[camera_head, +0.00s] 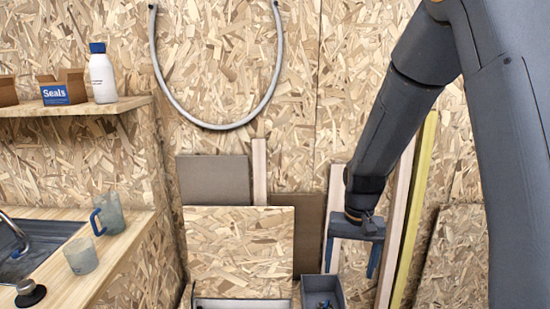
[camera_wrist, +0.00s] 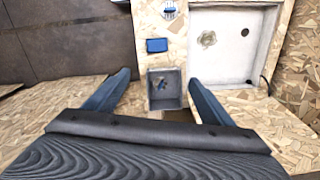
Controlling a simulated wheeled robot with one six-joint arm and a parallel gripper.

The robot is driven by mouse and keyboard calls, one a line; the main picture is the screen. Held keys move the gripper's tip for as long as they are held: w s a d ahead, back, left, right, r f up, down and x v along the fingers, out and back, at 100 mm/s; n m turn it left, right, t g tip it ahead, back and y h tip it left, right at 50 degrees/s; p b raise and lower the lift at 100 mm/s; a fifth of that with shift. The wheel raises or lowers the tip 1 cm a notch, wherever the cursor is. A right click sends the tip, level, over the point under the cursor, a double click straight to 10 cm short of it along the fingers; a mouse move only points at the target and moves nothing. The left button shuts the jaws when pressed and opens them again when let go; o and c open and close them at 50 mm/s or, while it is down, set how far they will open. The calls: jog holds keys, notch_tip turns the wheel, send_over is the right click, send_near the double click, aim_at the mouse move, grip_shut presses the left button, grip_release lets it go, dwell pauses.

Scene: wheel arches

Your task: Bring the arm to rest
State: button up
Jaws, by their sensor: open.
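My arm (camera_head: 395,125) reaches down from the upper right in the head view, in front of the chipboard wall. My gripper (camera_head: 350,267) points downward at its end, with its two blue fingers spread apart and nothing between them. In the wrist view my gripper (camera_wrist: 158,84) also shows open. The bin (camera_head: 338,291) also shows at the bottom of the head view, below and left of the gripper.
Upright boards, including a yellow one (camera_head: 413,210), lean on the wall near the gripper. A wooden counter (camera_head: 125,250) with a sink and two cups stands at left, below a shelf (camera_head: 75,108). The wrist view shows a white tray (camera_wrist: 215,60) and a blue item (camera_wrist: 157,45).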

jog(key=s+r+n, duration=0.1)
jog(key=s+r, duration=0.1)
jog(key=s, duration=0.6)
jog(key=s+r+n, duration=0.1)
jog(key=s+r, duration=0.1)
jog(key=s, duration=0.6)
jog(key=shift+r+t, duration=0.35)
jog(key=shift+t, duration=0.05)
dwell(0.7)
